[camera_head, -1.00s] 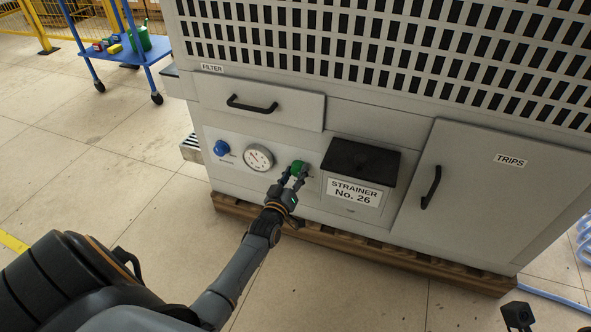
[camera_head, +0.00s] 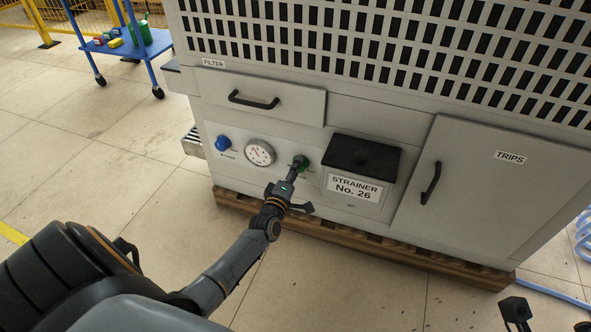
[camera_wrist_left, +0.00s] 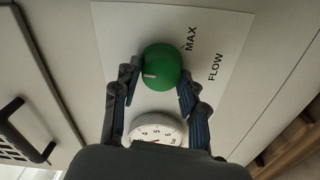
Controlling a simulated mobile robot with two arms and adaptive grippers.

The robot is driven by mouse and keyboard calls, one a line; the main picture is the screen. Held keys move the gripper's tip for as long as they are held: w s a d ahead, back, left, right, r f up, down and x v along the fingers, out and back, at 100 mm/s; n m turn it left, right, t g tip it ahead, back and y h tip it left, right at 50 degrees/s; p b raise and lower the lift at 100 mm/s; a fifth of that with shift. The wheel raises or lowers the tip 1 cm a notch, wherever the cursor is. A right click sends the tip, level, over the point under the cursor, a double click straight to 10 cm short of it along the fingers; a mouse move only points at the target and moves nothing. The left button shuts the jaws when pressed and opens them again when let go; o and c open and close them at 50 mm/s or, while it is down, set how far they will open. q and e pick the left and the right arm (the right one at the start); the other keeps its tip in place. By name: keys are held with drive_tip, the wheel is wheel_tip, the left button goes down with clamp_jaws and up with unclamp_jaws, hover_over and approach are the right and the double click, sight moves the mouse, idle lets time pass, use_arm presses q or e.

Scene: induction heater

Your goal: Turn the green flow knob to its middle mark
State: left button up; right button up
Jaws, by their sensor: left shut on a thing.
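The green flow knob (camera_head: 300,162) is on the front panel of the grey cabinet, right of the gauge. My left gripper (camera_head: 297,168) is at the knob and hides part of it. In the left wrist view, the fingers of my left gripper (camera_wrist_left: 157,88) are shut on the sides of the round green knob (camera_wrist_left: 164,65). A short white mark on the knob points to the left of that picture. The printed MAX (camera_wrist_left: 190,38) lies up and right of the knob, with FLOW beyond it. My right gripper (camera_head: 548,318) shows only as two dark tips, apart, at the lower right edge.
A white dial gauge (camera_head: 260,152) and a blue knob (camera_head: 222,143) sit left of the green knob. The strainer box (camera_head: 352,190) with a black lid juts out close on its right. A wooden pallet (camera_head: 340,240) runs below. The floor in front is clear.

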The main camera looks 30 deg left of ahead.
use_arm(q)
drive_tip(key=shift+n, duration=0.6)
drive_tip(key=o, duration=1.1)
drive_tip(key=v, duration=1.2)
drive_tip(key=shift+d, duration=0.1)
